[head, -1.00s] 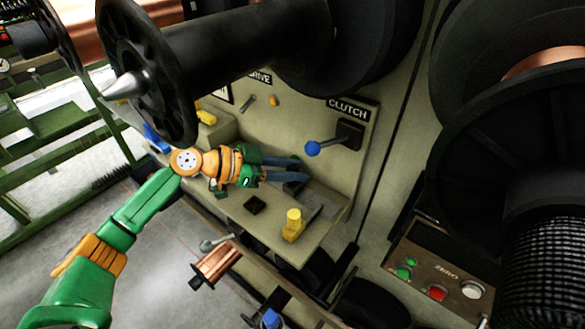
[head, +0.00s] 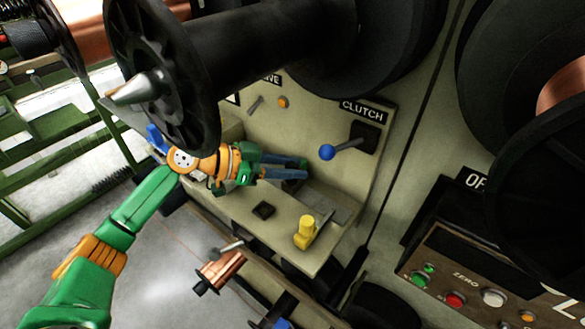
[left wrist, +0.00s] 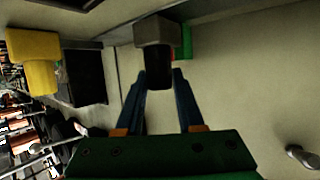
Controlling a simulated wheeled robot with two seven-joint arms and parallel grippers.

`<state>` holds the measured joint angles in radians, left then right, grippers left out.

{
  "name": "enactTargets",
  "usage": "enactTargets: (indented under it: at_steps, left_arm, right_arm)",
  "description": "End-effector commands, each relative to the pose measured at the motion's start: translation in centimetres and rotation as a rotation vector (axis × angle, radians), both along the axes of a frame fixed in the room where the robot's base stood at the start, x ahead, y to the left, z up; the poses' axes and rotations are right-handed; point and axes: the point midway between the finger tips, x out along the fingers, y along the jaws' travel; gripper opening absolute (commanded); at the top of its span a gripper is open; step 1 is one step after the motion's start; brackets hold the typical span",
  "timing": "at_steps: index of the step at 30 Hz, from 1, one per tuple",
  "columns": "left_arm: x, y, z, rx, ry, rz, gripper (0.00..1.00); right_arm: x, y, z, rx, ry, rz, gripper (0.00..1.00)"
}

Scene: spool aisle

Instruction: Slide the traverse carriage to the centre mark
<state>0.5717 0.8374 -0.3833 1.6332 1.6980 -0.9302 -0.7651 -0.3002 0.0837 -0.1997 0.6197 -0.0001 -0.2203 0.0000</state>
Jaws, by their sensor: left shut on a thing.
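My left gripper (head: 302,168) reaches in from the left over the beige machine's ledge, below the clutch lever. In the left wrist view its two blue fingers (left wrist: 160,76) are shut on the dark knob of a grey block (left wrist: 157,30), which looks like the traverse carriage. A yellow block (head: 305,232) stands at the ledge's near right end and also shows in the left wrist view (left wrist: 35,62). My right gripper is out of view.
The clutch lever with a blue knob (head: 327,152) sticks out above my fingers. A large black spool flange (head: 160,75) hangs close above my left wrist. A small copper spool (head: 220,270) sits below the ledge. A button panel (head: 470,280) is at lower right.

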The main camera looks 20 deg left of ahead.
Motion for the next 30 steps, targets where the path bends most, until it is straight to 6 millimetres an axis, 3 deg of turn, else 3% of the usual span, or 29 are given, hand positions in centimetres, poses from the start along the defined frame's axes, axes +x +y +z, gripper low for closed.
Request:
enactTargets:
  at_steps: [8, 9, 12, 21, 30]
  left_arm:
    - [0.1, 0.0, 0.1, -0.002, -0.003, 0.003, 0.00]
    - [0.1, 0.0, 0.1, -0.002, -0.002, 0.002, 0.45]
    - [0.1, 0.0, 0.1, -0.002, -0.002, 0.002, 0.67]
    - [-0.1, 0.3, 0.1, -0.001, -0.002, 0.004, 0.67]
    - [-3.2, 4.7, 1.9, 0.000, 0.000, 0.005, 0.67]
  right_arm:
    - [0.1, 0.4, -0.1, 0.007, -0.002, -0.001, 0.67]
    - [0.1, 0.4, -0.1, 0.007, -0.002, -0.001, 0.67]
    - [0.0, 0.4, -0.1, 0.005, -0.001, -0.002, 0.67]
    - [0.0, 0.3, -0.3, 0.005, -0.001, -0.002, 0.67]
    - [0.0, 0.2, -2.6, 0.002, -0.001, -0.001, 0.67]
